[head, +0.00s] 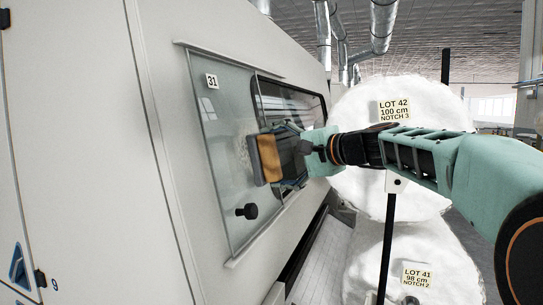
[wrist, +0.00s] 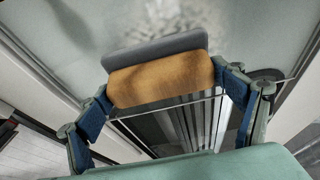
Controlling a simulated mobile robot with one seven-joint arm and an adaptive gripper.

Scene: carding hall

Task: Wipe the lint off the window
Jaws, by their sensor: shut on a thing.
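The window (head: 222,205) is a clear pane marked 31, with a black knob (head: 247,211) low on it, set in a pale machine side. A whitish lint patch (head: 241,150) lies on the pane, just left of the block in the head view; lint also shows at the top of the wrist view (wrist: 178,14). My gripper (head: 284,155) is shut on a tan block (wrist: 160,82) with a dark grey pad (wrist: 155,49) facing the glass. The pad is at or very close to the pane; I cannot tell whether it touches. The block hides part of the window.
A dark opening (head: 285,100) lies behind and right of the pane. White fibre rolls stand at right, labelled LOT 42 (head: 365,100) and LOT 41 (head: 385,245). A black post (head: 388,245) stands before them, below my arm.

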